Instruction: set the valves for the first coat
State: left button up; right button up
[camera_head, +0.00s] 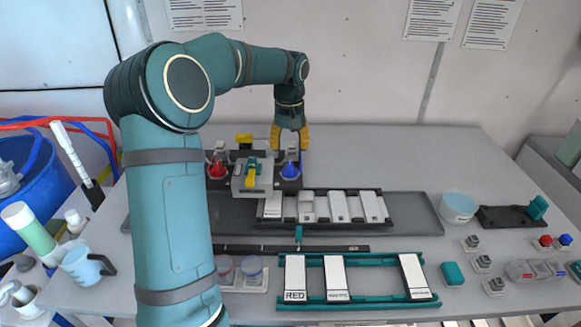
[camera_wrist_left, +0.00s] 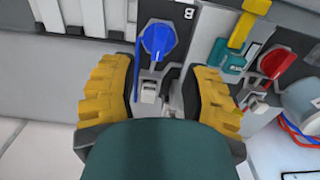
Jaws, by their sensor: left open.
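The blue valve (camera_head: 289,172) and the red valve (camera_head: 217,170) sit either side of a grey block with a teal and yellow lever (camera_head: 251,178). My left gripper (camera_head: 289,140) is open and points down above and behind the blue valve. In the left wrist view the blue valve (camera_wrist_left: 157,40) shows beyond the gap between the yellow fingers of that gripper (camera_wrist_left: 160,75), near a plate marked B. Contact is not visible. The red valve (camera_wrist_left: 275,62) and a yellow handle (camera_wrist_left: 240,30) lie to the right there. My right gripper is out of view.
A grey tray (camera_head: 420,212) holds a rack of white labelled blocks. A teal frame (camera_head: 375,302) with labelled white bars lies in front. A white bowl (camera_head: 459,207) and small parts are at right. A blue tub (camera_head: 20,190) is at left. The table's back right is clear.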

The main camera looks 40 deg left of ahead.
aim_at(290, 166)
pick_arm(q)
notch_tip(290, 166, down, 8)
jog(key=shift+r+b, duration=0.25)
jog(key=shift+b, duration=0.1)
grip_shut()
